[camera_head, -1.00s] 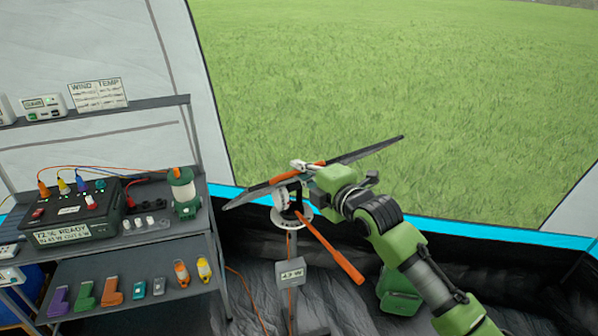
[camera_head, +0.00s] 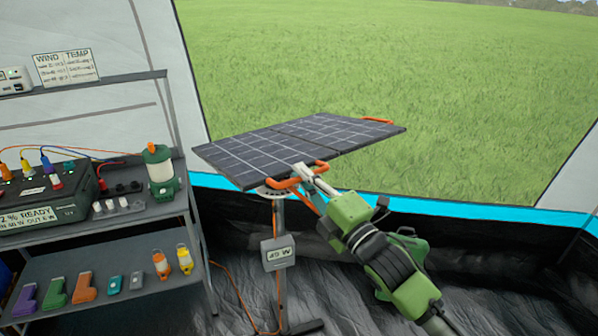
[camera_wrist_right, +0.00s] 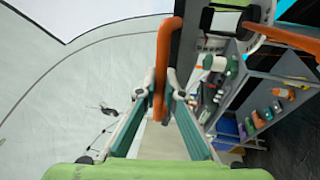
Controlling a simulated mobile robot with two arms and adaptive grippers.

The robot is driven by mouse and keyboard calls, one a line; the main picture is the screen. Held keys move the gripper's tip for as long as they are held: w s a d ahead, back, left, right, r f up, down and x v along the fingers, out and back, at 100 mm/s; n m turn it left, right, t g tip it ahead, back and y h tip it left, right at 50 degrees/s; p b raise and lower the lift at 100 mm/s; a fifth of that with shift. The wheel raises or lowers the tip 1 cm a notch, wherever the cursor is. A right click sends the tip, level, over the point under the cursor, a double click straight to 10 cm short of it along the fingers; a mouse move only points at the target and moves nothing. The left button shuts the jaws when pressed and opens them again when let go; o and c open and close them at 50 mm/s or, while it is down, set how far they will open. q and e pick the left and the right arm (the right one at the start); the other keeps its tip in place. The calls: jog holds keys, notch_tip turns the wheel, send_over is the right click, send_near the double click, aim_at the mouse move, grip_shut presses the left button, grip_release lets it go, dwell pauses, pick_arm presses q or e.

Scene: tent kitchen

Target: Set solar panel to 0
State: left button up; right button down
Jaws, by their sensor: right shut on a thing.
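The solar panel (camera_head: 250,157) sits on a stand (camera_head: 279,218) in the middle of the head view. Its dark gridded face shows, tilted at a shallow angle. An orange handle (camera_head: 285,184) is on its near edge and another orange handle (camera_head: 378,120) on its far edge. My right gripper (camera_head: 305,176) is shut on the near handle; in the right wrist view the orange bar (camera_wrist_right: 164,45) lies between the fingers. A pale disc (camera_head: 266,192) under the panel is mostly hidden, so its scale cannot be read. My left gripper is out of view.
A grey box with a watt readout (camera_head: 278,253) is on the stand. At left, a shelf rack (camera_head: 130,285) holds a power station (camera_head: 50,195), a green lantern (camera_head: 160,172) and several small lights. An orange cable (camera_head: 238,290) runs across the floor. Grass lies beyond the tent opening.

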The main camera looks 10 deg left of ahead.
jog(key=shift+s+d+f+b, duration=0.1)
jog(key=shift+f+b, duration=0.2)
jog(key=shift+f, duration=0.55)
jog(key=shift+s+d+f+b, duration=0.15)
jog(key=shift+f+b, duration=0.2)
jog(key=shift+f, duration=0.55)
jog(key=shift+s+d+f+b, duration=0.1)
jog(key=shift+f+b, duration=0.2)
jog(key=shift+f, duration=0.7)
jog(key=c, duration=2.4)
grip_release()
jog(key=shift+w, duration=0.1)
jog(key=v, duration=1.2)
